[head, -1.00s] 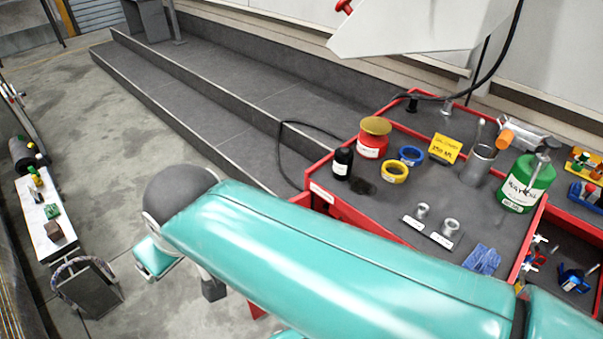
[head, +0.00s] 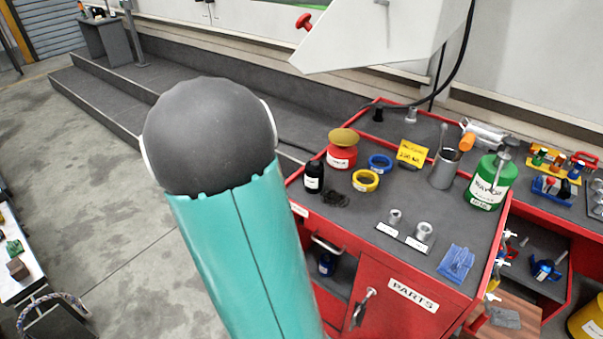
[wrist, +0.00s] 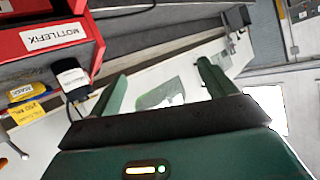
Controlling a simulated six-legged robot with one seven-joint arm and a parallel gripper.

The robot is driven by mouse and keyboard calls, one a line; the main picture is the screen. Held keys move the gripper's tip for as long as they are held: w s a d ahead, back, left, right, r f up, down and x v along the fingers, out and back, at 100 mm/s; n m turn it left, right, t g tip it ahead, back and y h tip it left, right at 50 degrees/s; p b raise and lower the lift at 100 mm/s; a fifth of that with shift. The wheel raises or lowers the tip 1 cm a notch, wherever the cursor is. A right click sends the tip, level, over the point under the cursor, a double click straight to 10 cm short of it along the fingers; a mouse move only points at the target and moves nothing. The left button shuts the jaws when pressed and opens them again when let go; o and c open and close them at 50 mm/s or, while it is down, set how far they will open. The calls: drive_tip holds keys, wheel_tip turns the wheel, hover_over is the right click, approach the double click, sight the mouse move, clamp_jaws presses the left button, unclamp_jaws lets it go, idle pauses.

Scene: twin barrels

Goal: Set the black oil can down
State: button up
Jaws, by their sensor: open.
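A small black can with a white label (head: 314,177) stands upright at the near left corner of the red cart's grey top in the head view. A black can with a white label (wrist: 72,78) also shows in the wrist view, left of my gripper; I cannot tell whether it is the same one. My gripper (wrist: 162,75) is open, its two green fingers apart with nothing between them. The can in the wrist view is outside the fingers. My gripper is out of the head view, where my arm's teal link and grey joint fill the middle left.
The red cart top (head: 371,219) also holds a red can (head: 342,157), a blue tape roll (head: 380,162), a yellow tape roll (head: 365,187), a grey cup (head: 444,172) and a green can (head: 493,187). A red tray labelled MOTTLEFIX (wrist: 54,36) shows at the wrist view's upper left.

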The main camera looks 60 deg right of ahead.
drive_tip(key=s+d+f+m+g+h, duration=0.2)
drive_tip(key=s+d+f+h, duration=0.1)
drive_tip(key=s+d, duration=0.35)
drive_tip(key=g+h, duration=0.2)
drive_tip(key=h, duration=0.2)
approach(315, 170)
drive_tip(key=x, duration=0.4)
drive_tip(key=f+x, duration=0.1)
drive_tip(key=x, duration=0.3)
drive_tip(key=f+x, duration=0.1)
drive_tip(key=x, duration=0.3)
drive_tip(key=shift+w, duration=0.3)
drive_tip(key=shift+r, duration=0.1)
drive_tip(key=c, duration=1.4)
